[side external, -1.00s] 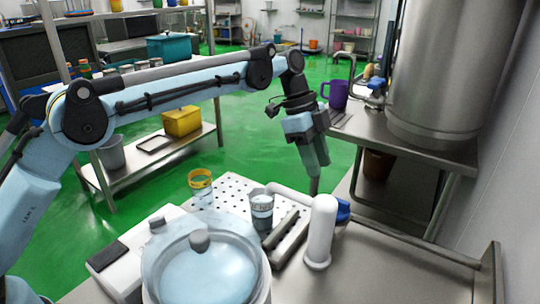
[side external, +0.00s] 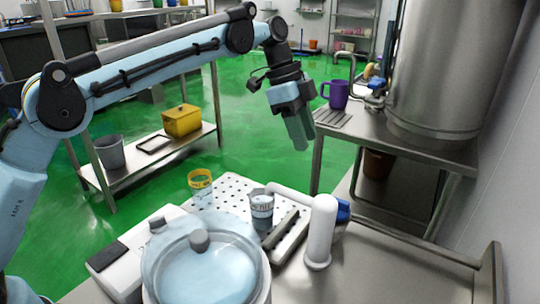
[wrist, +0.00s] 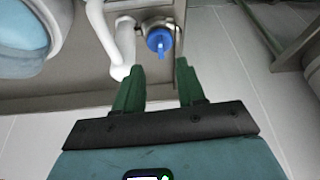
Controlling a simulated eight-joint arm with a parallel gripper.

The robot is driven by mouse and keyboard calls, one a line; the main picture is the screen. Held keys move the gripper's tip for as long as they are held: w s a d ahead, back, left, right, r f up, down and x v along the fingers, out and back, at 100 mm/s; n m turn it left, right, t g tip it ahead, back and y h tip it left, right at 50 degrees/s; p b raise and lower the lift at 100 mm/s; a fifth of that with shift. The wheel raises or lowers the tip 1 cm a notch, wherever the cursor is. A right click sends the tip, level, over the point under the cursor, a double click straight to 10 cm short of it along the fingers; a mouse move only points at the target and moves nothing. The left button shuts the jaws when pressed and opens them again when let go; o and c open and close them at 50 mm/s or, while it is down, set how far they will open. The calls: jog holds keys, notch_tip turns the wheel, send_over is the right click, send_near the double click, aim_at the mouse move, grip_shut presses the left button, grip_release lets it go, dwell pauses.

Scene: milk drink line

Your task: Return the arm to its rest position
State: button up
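My gripper (side external: 301,146) hangs from the arm over the green floor in the side external view, raised above the level of the work table and beyond its far edge. In the wrist view my gripper (wrist: 160,68) shows two dark green fingers spread apart with nothing between them. The blue knob (wrist: 160,40) lies past the fingertips in that view, apart from them. No object hangs from the fingers in either view.
A purple mug (side external: 337,95) and a steel tank (side external: 445,75) stand on the side table at right.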

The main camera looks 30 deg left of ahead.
jog(key=s+a+r+n+t+y, duration=0.1)
jog(key=s+a+r+n+t, duration=0.15)
jog(key=s+a+n, duration=0.3)
jog(key=s+a+f+n+t+y, duration=0.1)
jog(key=s+a+f+n+t, duration=0.1)
jog(key=s+a+f+n, duration=0.3)
jog(key=s+a+f+n+t+y, duration=0.2)
jog(key=s+a+f+n, duration=0.3)
jog(key=s, duration=0.7)
jog(key=shift+s+a+n, duration=0.3)
jog(key=shift+a+n, duration=0.35)
jog(key=shift+a, duration=0.2)
